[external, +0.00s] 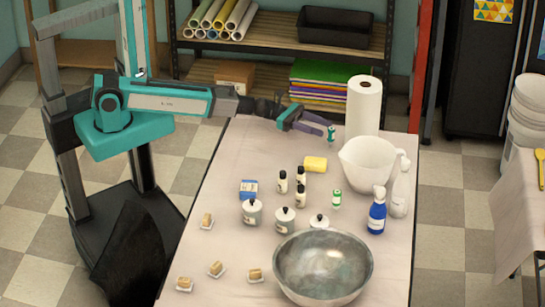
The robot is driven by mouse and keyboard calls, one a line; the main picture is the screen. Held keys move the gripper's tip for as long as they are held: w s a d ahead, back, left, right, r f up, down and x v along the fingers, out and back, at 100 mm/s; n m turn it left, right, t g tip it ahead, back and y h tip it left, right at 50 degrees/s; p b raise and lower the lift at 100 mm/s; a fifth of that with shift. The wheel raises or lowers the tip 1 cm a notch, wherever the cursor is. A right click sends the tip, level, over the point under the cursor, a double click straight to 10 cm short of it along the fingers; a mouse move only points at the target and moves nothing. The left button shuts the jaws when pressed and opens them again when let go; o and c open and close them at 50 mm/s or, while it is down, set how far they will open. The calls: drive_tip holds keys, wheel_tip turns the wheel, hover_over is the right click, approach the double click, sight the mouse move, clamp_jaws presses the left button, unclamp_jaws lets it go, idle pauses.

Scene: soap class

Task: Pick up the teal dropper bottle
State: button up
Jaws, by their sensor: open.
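A small teal dropper bottle (331,133) stands upright at the far end of the table, just left of the paper towel roll. My gripper (320,123) reaches in from the left at about the bottle's height. Its fingers are open and point toward the bottle, with the fingertips right at its left side. I cannot tell from this view whether the bottle is between the fingers or just beyond them.
The paper towel roll (362,108) and a white pitcher (367,165) stand close to the right. A yellow sponge (315,164), several black-capped bottles (300,197) and lidded jars (284,221) fill the middle. A metal bowl (322,266) is at the front. The table's far left is clear.

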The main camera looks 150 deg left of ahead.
sight(330, 129)
drive_tip(key=shift+w, duration=0.1)
idle(0.3)
drive_tip(key=p+x, duration=0.1)
drive_tip(key=x, duration=0.2)
drive_tip(key=shift+w+r, duration=0.15)
drive_tip(key=shift+x, duration=0.85)
clamp_jaws()
drive_tip(key=shift+r, duration=0.1)
